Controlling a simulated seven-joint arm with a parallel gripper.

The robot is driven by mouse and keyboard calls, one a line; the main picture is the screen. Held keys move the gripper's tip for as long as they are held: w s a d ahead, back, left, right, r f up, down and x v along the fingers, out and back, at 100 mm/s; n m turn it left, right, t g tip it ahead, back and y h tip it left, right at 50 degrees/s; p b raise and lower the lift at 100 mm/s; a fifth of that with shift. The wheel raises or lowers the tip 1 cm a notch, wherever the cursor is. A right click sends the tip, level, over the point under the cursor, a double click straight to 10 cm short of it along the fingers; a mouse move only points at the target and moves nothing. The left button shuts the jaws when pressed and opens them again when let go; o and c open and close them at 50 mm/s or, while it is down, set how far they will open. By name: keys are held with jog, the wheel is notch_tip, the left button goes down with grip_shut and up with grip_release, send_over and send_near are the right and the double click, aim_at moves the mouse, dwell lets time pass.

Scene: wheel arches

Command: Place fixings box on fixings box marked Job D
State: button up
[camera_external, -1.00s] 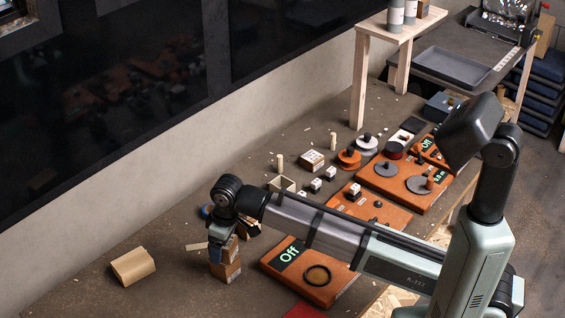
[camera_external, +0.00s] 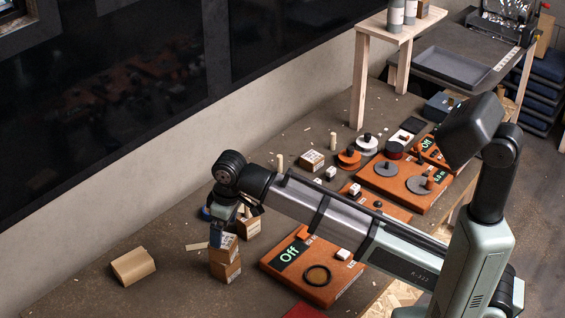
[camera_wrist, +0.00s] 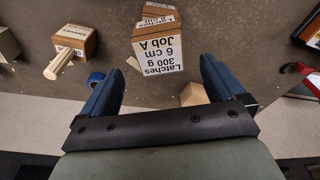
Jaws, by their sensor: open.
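Two cardboard fixings boxes stand stacked: an upper box (camera_external: 226,247) on a lower box (camera_external: 227,271). My gripper (camera_external: 228,225) is just above the stack, with its blue fingers apart and nothing held. In the wrist view, a box with a white label reading "Latches 300 g 6 cm Job A" (camera_wrist: 160,52) lies ahead, between and beyond the open fingers of my gripper (camera_wrist: 153,78). No Job D marking is readable in either view; the lower box's label is too small to read.
Another carton (camera_external: 249,228) stands just right of the stack; a tan block (camera_external: 133,266) lies to the left. An orange panel reading "Off" (camera_external: 325,288) is close on the right. Blue tape (camera_wrist: 95,79) lies near the left finger. Bench between stack and tan block is mostly clear.

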aim_at(228, 241)
jog(key=shift+s+d+r, duration=0.1)
jog(key=shift+d+r, duration=0.05)
jog(key=shift+r, duration=1.05)
jog(key=shift+s+d+r, duration=0.1)
jog(key=shift+d+r, duration=0.05)
jog(key=shift+r, duration=1.05)
jog(key=shift+w, duration=0.1)
